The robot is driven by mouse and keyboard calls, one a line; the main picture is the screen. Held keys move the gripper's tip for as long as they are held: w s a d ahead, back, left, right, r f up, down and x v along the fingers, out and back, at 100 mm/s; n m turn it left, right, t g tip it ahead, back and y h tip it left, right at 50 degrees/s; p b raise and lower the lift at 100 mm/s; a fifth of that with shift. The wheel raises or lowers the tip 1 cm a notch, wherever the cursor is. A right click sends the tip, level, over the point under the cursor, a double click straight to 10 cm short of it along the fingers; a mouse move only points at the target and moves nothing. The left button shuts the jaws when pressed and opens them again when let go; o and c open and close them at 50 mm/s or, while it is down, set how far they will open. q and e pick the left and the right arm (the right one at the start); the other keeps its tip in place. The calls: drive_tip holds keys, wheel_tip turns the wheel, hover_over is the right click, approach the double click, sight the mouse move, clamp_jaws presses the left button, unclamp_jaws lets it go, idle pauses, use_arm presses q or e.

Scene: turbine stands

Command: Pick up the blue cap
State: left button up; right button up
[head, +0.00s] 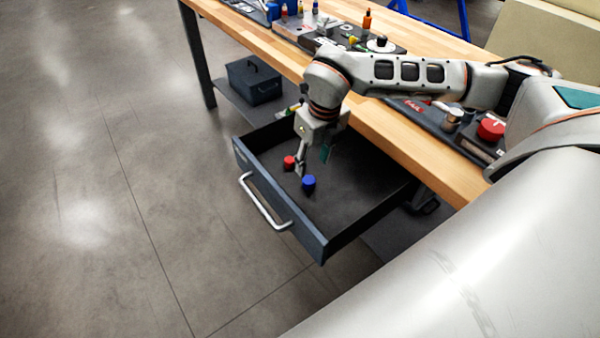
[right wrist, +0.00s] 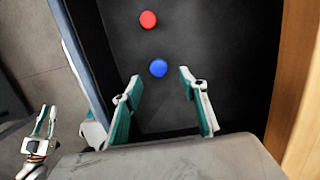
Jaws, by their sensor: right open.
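The blue cap (head: 308,183) stands on the floor of the open drawer (head: 290,225). In the right wrist view the blue cap (right wrist: 159,68) lies just beyond the fingertips, roughly centred between them. My right gripper (head: 312,165) is over the drawer, pointing down, open and empty. In the right wrist view its two teal-padded fingers (right wrist: 157,88) are spread apart. A red cap (head: 289,162) sits in the drawer farther left; it also shows in the right wrist view (right wrist: 148,19). My left gripper (right wrist: 45,121) shows small at the lower left of the right wrist view; its opening is unclear.
The drawer front with its silver handle (head: 264,207) faces the open floor. The wooden workbench (head: 405,140) runs along the drawer's back side, with turbine stands and a red part (head: 491,128) on it. A dark toolbox (head: 254,82) sits on the lower shelf.

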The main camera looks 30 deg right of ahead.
sight(309, 179)
drive_tip(key=shift+s+f, duration=0.25)
drive_tip(key=shift+f, duration=0.55)
drive_tip(key=f, duration=0.2)
drive_tip(key=w+f, duration=0.1)
drive_tip(key=f, duration=0.2)
drive_tip(key=shift+a+f, duration=0.2)
drive_tip(key=shift+f, duration=0.15)
drive_tip(key=c, duration=0.9)
